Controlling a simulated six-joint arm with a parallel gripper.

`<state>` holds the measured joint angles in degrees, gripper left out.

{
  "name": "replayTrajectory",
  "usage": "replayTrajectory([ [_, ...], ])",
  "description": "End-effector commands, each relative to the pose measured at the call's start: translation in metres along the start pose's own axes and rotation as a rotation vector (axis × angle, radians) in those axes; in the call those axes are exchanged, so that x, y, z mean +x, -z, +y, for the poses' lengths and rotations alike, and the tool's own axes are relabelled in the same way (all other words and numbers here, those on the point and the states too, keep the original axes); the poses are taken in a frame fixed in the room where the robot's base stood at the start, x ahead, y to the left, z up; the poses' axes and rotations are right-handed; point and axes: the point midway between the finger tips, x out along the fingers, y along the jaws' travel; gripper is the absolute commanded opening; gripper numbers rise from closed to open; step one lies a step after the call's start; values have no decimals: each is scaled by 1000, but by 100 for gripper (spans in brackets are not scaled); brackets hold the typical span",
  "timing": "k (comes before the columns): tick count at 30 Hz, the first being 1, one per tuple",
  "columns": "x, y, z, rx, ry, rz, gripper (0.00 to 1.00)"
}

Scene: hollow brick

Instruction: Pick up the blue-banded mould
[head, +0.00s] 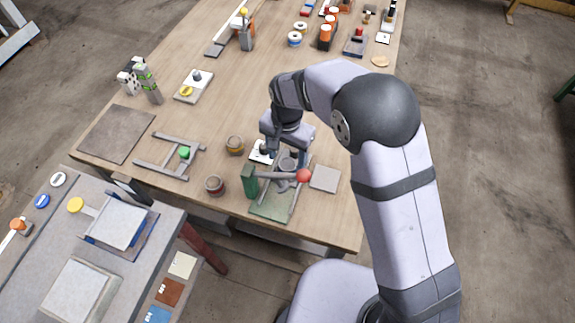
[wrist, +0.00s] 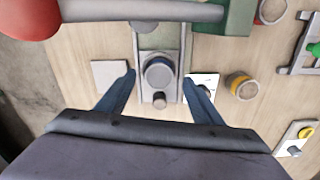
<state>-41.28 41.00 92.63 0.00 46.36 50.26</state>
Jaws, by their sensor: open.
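The mould with a dark blue band (wrist: 158,73) shows in the wrist view between my fingers, seen from above as a grey round cup. It sits on the grey slide of a green-based press (head: 268,207). In the head view the grey mould (head: 287,164) is partly hidden by my wrist. My gripper (wrist: 160,77) is open, with one finger on each side of the mould and gaps on both sides. It also shows in the head view (head: 277,151). I cannot tell how high the fingertips are above the slide.
The press lever ends in a red ball (head: 304,176), close beside my gripper. A yellow-banded mould (head: 235,145) and a red-banded mould (head: 214,185) stand to the left. A pale square plate (head: 325,179) lies at right. A grey H-shaped frame (head: 168,154) lies farther left.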

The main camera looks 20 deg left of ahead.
Motion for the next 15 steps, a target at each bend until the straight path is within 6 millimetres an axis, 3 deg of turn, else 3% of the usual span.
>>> replayTrajectory([
  [6, 24, -2, 2, 0, -3, -2, 60],
  [15, 32, -1, 2, 0, 0, 0, 60],
])
